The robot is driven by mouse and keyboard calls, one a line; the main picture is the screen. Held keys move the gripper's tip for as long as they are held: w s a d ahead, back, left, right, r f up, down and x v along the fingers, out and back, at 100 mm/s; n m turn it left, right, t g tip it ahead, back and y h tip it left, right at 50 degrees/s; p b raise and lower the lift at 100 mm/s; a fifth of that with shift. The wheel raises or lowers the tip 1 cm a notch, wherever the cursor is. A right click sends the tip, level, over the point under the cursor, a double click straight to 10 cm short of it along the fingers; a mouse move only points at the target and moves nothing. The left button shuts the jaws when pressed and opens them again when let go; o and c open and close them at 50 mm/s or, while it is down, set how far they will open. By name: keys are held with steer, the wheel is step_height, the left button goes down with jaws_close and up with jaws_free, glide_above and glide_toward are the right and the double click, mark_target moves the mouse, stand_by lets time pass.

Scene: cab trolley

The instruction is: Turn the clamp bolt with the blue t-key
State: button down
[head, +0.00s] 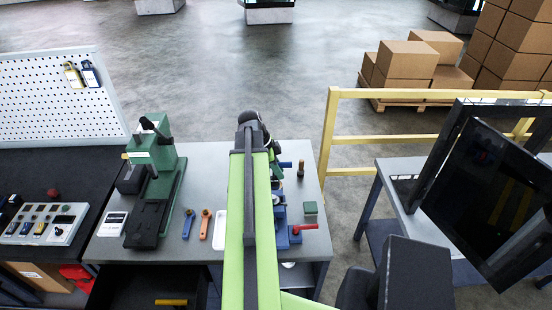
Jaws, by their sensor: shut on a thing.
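My green arm runs up the middle of the head view and bends down at its far end. My gripper (274,170) shows only in part beside the arm, and its fingertips are mostly hidden. It is shut on what looks like the blue t-key (286,164), whose blue bar sticks out to the right. A blue clamp or vise (281,214) stands on the grey bench just nearer, partly behind my arm, with a red handle (305,227) at its right. I cannot make out the clamp bolt, or whether the key touches it.
A yellow rail (329,130) and a black screen (485,200) stand to the right.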

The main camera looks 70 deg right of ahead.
mark_target(275, 178)
steer(key=shift+w+r, duration=0.3)
steer(key=shift+w, duration=0.15)
step_height(275, 178, down, 6)
steer(key=b, duration=0.6)
steer(key=shift+s, duration=0.1)
steer(key=n+h, duration=0.1)
steer(key=n, duration=0.2)
steer(key=shift+r+t, duration=0.1)
steer(key=shift+t, duration=0.2)
steer(key=shift+w+d+n+h, duration=0.2)
steer(key=shift+n+h, duration=0.2)
steer(key=shift+n, duration=0.7)
steer(key=shift+n+t+h, duration=0.3)
steer(key=shift+n+t, duration=0.3)
steer(key=shift+n, duration=0.6)
steer(key=n, duration=0.2)
steer(key=shift+w+d+n+t, duration=0.15)
steer(key=shift+w+n+t, duration=0.05)
steer(key=shift+n+t, duration=0.2)
steer(key=shift+f+b, duration=1.4)
steer(key=shift+f, duration=0.1)
